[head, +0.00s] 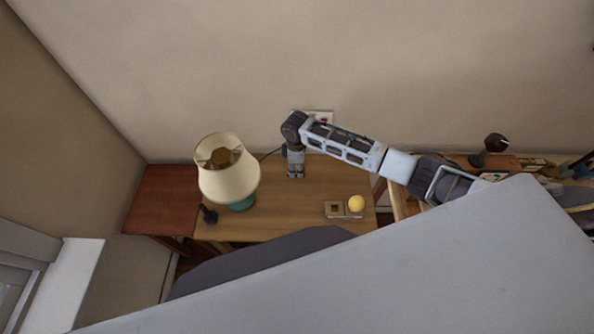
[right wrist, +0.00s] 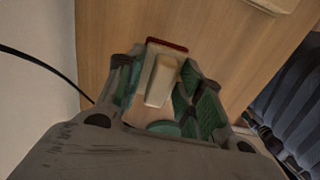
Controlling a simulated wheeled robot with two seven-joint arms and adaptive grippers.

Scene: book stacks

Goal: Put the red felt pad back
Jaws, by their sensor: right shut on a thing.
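The red felt pad (right wrist: 168,44) shows in the right wrist view as a red edge at the far end of a pale cream block with a raised bar. My right gripper (right wrist: 165,85) is shut on this piece, with green-lined fingers on both sides of it. In the head view my right gripper (head: 295,176) points down at the back of the wooden table (head: 285,217), close to the wall; the pad cannot be made out there. I cannot tell whether the pad touches the table. My left gripper is not in view.
A lamp with a cream shade (head: 228,180) and teal base stands left of my gripper, with a small black object (head: 208,215) in front. A yellow ball (head: 356,203) and a small wooden holder (head: 335,209) sit at the right front. The table's middle is clear.

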